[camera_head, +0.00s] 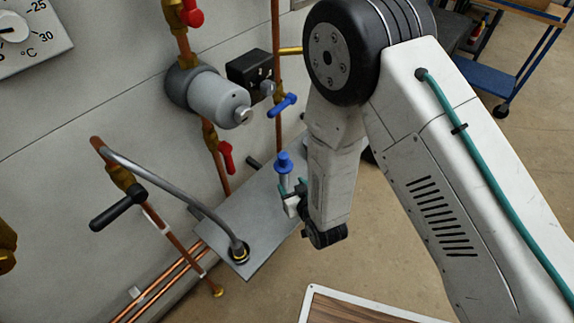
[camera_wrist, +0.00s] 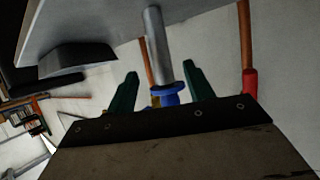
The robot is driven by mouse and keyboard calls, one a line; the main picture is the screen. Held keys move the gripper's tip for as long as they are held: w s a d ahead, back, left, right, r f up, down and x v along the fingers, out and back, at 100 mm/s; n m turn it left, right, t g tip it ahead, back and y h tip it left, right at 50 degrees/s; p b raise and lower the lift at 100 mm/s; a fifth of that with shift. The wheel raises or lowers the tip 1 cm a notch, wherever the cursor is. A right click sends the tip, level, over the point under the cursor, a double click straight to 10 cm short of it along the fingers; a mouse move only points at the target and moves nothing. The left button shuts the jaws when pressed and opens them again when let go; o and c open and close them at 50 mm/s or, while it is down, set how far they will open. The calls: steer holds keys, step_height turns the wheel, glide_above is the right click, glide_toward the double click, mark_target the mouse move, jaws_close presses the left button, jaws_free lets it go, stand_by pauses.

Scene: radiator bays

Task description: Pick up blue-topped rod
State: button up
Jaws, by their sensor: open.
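The blue-topped rod (camera_head: 284,163) stands on the grey metal shelf, its blue cap uppermost in the head view. In the wrist view the grey shaft of the rod (camera_wrist: 157,47) and its blue top show between two green fingers. My gripper (camera_head: 293,188) is open beside the rod in the head view and covers its lower part. In the wrist view the fingers of my gripper (camera_wrist: 161,72) lie one on each side of the rod, with gaps showing. I cannot tell how deep the rod sits between them.
The grey shelf (camera_head: 225,215) carries a bent grey pipe (camera_head: 170,176) on its front part. Copper pipes, a grey cylindrical pump (camera_head: 218,98), red valve handles and a blue valve handle (camera_head: 283,104) are close behind. A white-rimmed wooden board (camera_head: 350,310) is below. Open floor lies between.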

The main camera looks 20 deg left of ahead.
mark_target(285, 180)
steer(key=shift+a+f, duration=0.15)
steer(key=shift+f, duration=0.2)
steer(key=shift+w+a+f, duration=0.15)
steer(key=shift+w+a, duration=0.05)
steer(key=x, duration=0.7)
steer(key=shift+d+f, duration=0.15)
jaws_close()
